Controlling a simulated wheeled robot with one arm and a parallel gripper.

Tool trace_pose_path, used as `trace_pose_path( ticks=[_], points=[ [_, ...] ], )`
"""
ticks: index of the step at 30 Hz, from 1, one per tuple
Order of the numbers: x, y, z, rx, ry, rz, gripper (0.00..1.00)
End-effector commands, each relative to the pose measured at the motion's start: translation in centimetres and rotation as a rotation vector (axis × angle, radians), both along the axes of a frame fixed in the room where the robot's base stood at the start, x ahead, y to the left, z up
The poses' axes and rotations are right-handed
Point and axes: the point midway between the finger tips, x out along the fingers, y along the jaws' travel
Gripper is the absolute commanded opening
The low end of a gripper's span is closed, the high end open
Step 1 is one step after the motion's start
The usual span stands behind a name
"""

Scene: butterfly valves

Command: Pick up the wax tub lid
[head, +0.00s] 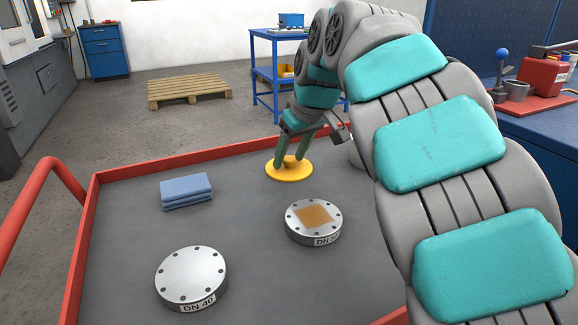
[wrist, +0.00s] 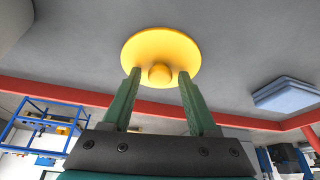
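The wax tub lid, a round yellow disc with a small knob at its middle, lies knob up on the grey cart tray in the head view (head: 289,174). It also shows in the wrist view (wrist: 160,45). My gripper (head: 290,160) points down over the lid, and its two green fingers (wrist: 159,78) stand apart on either side of the knob. Gaps show between the knob and both fingers, so the gripper is open and empty. I cannot tell whether the fingertips touch the disc.
A flange with a tan square (head: 314,218) and a DN 40 flange (head: 191,275) sit nearer on the tray. Folded blue cloths (head: 186,190) lie to the left. A red rim (head: 84,245) edges the tray. A grey object behind my arm is mostly hidden.

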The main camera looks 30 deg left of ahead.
Motion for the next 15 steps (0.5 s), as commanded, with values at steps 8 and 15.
trace_pose_path(
  ticks=[8, 15],
  points=[
    [-0.01, -0.02, 0.01, 0.000, 0.000, 0.000, 0.27],
    [-0.01, -0.01, 0.03, 0.000, 0.000, 0.000, 0.00]
  ],
)
